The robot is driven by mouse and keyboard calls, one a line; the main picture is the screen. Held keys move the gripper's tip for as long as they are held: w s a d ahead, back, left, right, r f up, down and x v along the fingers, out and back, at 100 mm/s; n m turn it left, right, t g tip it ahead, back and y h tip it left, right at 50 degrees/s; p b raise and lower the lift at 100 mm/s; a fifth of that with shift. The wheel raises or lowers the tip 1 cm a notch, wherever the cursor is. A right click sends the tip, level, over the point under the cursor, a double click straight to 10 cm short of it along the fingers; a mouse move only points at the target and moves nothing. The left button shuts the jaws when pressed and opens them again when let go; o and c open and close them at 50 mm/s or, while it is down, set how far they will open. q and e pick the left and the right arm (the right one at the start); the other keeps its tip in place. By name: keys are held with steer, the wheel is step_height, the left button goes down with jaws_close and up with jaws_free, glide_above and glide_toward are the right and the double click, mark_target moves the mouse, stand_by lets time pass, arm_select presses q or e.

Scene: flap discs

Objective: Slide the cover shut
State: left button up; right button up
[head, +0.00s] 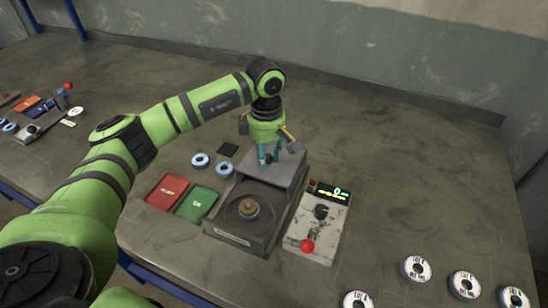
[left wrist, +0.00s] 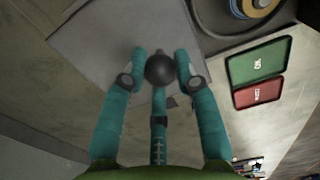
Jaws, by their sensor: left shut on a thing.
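The dark grey cover (head: 283,169) sits at the back of a dark machine base (head: 232,235). The front of the base is uncovered, showing a round recess with a brass-coloured hub or disc (head: 249,208). My left gripper (head: 268,160) points down at the cover. In the left wrist view its teal fingers (left wrist: 160,75) are closed around a dark round knob (left wrist: 160,69) on the cover (left wrist: 105,50). The recess with its disc (left wrist: 257,5) shows at the top right there. My right gripper is in neither view.
A red tray (head: 167,192) and a green tray (head: 197,203) lie left of the base, with blue-rimmed discs (head: 224,169) behind. A control panel with a red-knobbed lever (head: 307,246) stands close on the right. Several labelled discs (head: 416,269) lie front right.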

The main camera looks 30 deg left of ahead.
arm_select(q)
steer(key=shift+s, duration=0.15)
steer(key=shift+s+d+f+p, duration=0.15)
steer(key=shift+s+p, duration=0.1)
steer(key=shift+s, duration=2)
steer(key=shift+s+d+r+p, duration=0.15)
steer(key=shift+s+p, duration=0.1)
steer(key=shift+s, duration=1.95)
steer(key=shift+s+d+f, duration=0.15)
steer(key=shift+s, duration=2.45)
steer(key=o, duration=0.8)
steer(key=shift+c, duration=0.2)
steer(key=shift+o, duration=0.6)
steer(key=shift+w, duration=0.15)
step_height(320, 180, up, 8)
steer(key=p, duration=0.3)
steer(key=shift+p, duration=0.4)
